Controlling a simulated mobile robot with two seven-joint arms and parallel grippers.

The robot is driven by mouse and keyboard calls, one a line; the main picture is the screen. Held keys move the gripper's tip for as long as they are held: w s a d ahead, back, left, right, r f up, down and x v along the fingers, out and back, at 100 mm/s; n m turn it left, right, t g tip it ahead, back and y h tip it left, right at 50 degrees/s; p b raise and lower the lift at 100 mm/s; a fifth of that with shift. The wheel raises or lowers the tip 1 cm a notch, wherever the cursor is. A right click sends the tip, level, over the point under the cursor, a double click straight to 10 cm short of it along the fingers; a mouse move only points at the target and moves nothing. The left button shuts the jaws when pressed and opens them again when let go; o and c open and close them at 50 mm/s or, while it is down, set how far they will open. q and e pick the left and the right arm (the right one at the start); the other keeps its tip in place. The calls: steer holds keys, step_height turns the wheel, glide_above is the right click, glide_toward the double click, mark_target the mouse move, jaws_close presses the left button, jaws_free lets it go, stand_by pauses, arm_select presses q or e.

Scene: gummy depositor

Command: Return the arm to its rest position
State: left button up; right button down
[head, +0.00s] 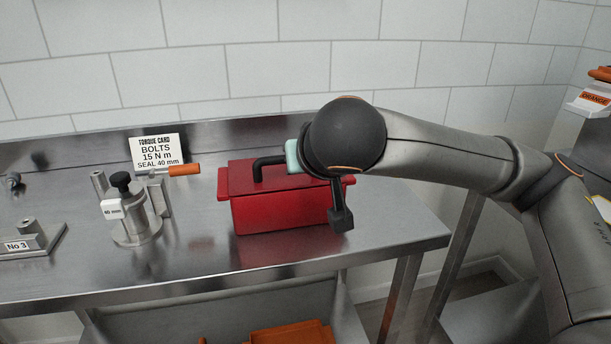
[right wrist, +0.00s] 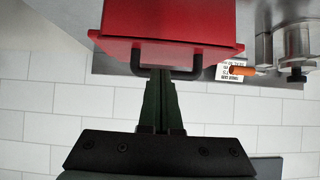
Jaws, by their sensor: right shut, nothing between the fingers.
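My right arm (head: 440,150) reaches in from the right, its dark wrist in front of the red box. My right gripper (right wrist: 160,78) shows in the right wrist view with its fingers together and empty. The fingertips overlap the black handle of the red box in that view; I cannot tell whether they touch it. The box (right wrist: 165,20) also fills the top of the right wrist view. My left gripper is not in view.
The steel bench (head: 390,238) has a raised back edge against a white tiled wall. Left of the box are an orange-handled tool (head: 184,170), a torque card (head: 157,150), a metal cylinder (head: 132,225) tagged 40 mm and a No 3 block (head: 40,238). An orange tray (head: 290,336) is below.

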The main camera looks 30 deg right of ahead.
steer(key=shift+s+a+f, duration=0.2)
steer(key=shift+s+f, duration=0.2)
steer(key=shift+s, duration=0.35)
